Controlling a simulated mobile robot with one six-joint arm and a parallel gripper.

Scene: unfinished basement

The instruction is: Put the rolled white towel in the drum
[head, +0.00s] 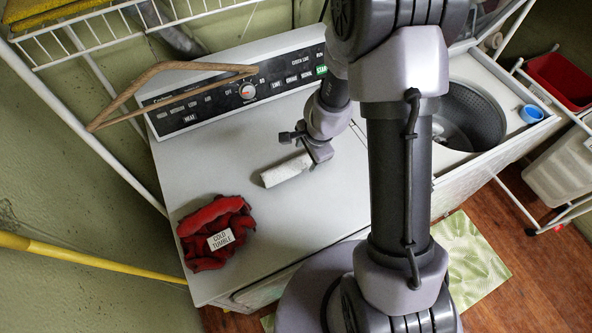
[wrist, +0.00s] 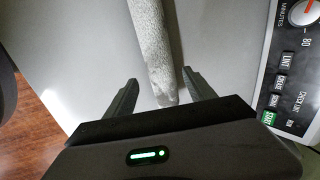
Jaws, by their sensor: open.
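The rolled white towel (head: 286,171) lies on the flat top of the control-panel machine, left of my arm. In the wrist view the towel (wrist: 154,42) runs up from between my fingers to the top edge. My gripper (head: 304,150) is open at the towel's near end, with one finger on each side and gaps showing beside it. The fingers (wrist: 160,78) are not closed on it. The drum (head: 478,112) is the open round metal tub at right, partly hidden behind my arm.
A red cloth bundle (head: 213,231) labelled "COLD TUMBLE" lies at the machine top's front left. A wooden hanger (head: 150,72) hangs at the panel (head: 240,88). A blue cap (head: 531,113) sits right of the drum. A wire shelf (head: 110,25) is above left.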

